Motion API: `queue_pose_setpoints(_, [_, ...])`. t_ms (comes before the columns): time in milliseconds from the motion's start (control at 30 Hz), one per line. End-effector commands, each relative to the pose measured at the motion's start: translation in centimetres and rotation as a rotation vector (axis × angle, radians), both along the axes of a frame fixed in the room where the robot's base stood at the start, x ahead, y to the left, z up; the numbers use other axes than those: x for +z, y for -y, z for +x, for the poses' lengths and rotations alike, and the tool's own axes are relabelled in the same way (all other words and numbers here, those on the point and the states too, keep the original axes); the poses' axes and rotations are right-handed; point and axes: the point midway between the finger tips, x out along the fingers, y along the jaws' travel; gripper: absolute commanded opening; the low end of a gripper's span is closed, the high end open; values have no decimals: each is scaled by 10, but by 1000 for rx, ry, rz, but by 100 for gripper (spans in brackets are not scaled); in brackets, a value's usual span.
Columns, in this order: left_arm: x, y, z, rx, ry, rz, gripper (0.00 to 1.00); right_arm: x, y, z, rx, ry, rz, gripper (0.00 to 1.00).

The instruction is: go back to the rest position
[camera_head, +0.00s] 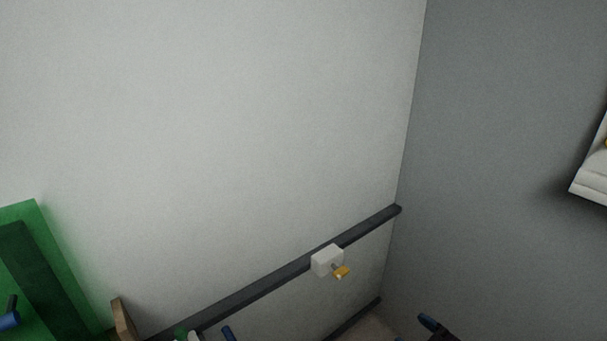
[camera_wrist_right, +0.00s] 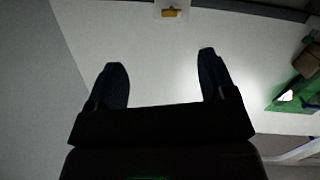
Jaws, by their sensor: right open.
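My right gripper (camera_wrist_right: 160,80) shows in the right wrist view with its two dark blue fingers wide apart. Nothing is between them, and pale wall lies beyond. In the head view a dark part with a blue tip (camera_head: 432,325) at the bottom edge looks like part of my right gripper, mostly cut off. I cannot make out my left gripper in either view.
A white box with a yellow part (camera_head: 325,260) sits on the dark wall rail (camera_head: 255,289). A green panel (camera_head: 38,225) stands at the left, by a brown piece (camera_head: 122,318). A white fixture (camera_head: 592,180) is on the grey right wall. The upper middle is bare wall.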

Motion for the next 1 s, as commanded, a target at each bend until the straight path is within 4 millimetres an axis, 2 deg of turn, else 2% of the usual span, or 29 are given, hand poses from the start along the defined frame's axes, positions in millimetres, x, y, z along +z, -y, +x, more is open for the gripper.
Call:
queue_pose_setpoints(67, [0,-2,3,-3,5,4,0,11,-11,4,-19,6,-31,77])
queue_pose_setpoints(167, [2,-3,4,-5,10,8,0,21,-22,0,-54,-3,-66,77])
queue_pose_setpoints(367, [7,-3,3,-4,14,8,0,41,-39,-34,-145,-58,-108,77])
queue_pose_setpoints(467, [11,-3,3,-3,19,7,0,50,-42,-59,-197,-101,-116,77])
queue_pose_setpoints(633, [21,-3,1,2,30,4,0,64,-37,-112,-297,-192,-110,77])
queue_pose_setpoints(1000, [46,0,5,16,59,-7,0,86,-5,-233,-523,-370,-21,77])
